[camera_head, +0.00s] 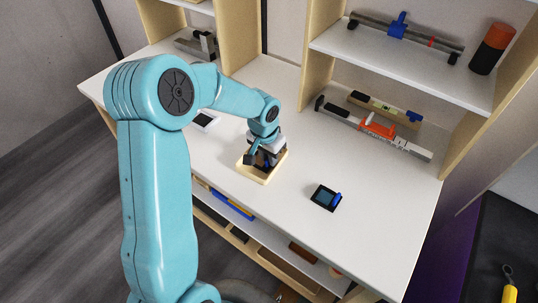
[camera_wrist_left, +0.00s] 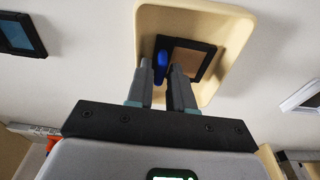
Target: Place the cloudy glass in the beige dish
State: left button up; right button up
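The beige dish (camera_head: 246,172) is a shallow square tray on the white worktop; its rim also shows in the left wrist view (camera_wrist_left: 240,50). A black-framed square with a hazy tan pane (camera_wrist_left: 183,61), which I take as the cloudy glass, is inside the dish's outline. Its blue tab (camera_wrist_left: 160,62) sits between the fingers of my left gripper (camera_wrist_left: 161,72), which appear closed against it. In the head view my left gripper (camera_head: 262,160) is over the dish and hides much of the glass. I cannot tell whether the glass touches the dish floor. My right gripper is not in view.
A black-framed teal pane with a blue tab (camera_head: 326,197) lies right of the dish. An orange tool (camera_head: 378,128) and a level (camera_head: 384,106) lie along the back. The front right worktop is clear.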

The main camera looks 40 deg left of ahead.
aim_at(265, 168)
pick_arm(q)
notch_tip(265, 168, up, 12)
jog(key=s, duration=0.1)
jog(key=shift+s+f+b, duration=0.15)
jog(key=shift+s+b, duration=0.15)
jog(key=shift+s, duration=0.1)
jog(key=shift+w, duration=0.1)
